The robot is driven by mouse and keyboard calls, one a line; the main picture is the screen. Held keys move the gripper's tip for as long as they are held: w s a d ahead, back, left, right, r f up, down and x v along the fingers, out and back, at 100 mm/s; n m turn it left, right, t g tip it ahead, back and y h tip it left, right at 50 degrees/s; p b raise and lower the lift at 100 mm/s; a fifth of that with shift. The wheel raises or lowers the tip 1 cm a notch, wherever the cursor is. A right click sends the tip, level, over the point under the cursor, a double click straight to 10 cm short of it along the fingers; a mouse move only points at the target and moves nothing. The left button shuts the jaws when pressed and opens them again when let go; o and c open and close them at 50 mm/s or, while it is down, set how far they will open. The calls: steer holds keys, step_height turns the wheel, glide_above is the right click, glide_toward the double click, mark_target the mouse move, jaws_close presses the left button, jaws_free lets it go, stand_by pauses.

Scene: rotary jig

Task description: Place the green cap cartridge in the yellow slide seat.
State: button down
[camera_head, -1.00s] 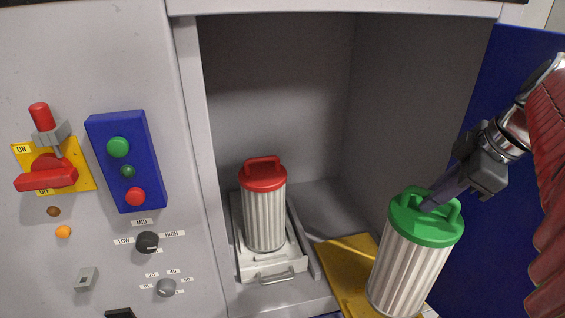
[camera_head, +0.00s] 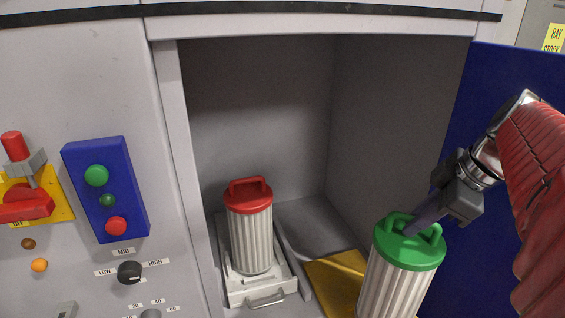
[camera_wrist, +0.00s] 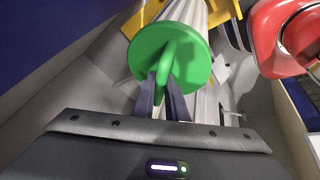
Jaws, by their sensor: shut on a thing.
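The green cap cartridge (camera_head: 402,272) has a pleated white body and a green cap with a loop handle. My gripper (camera_head: 424,216) is shut on that handle and holds the cartridge at the front right of the open bay. In the wrist view the green cap (camera_wrist: 168,56) sits between my gripper's fingers (camera_wrist: 163,90). The yellow slide seat (camera_head: 340,277) lies on the bay floor at the right, partly hidden behind the cartridge. Its yellow edge also shows in the wrist view (camera_wrist: 142,18). I cannot tell whether the cartridge touches it.
A red cap cartridge (camera_head: 250,228) stands upright in a white slide seat (camera_head: 262,290) at the left of the bay. A blue door (camera_head: 500,130) stands open at the right. A control panel with a blue button box (camera_head: 106,190) is left of the bay.

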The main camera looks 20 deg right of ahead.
mark_target(408, 247)
steer(key=shift+f, duration=1.75)
steer(key=shift+f, duration=1.85)
steer(key=c, duration=1.8)
jaws_free()
steer(key=shift+f, duration=0.15)
steer(key=shift+o, duration=0.2)
steer(key=v, duration=1.2)
steer(key=shift+w, duration=0.1)
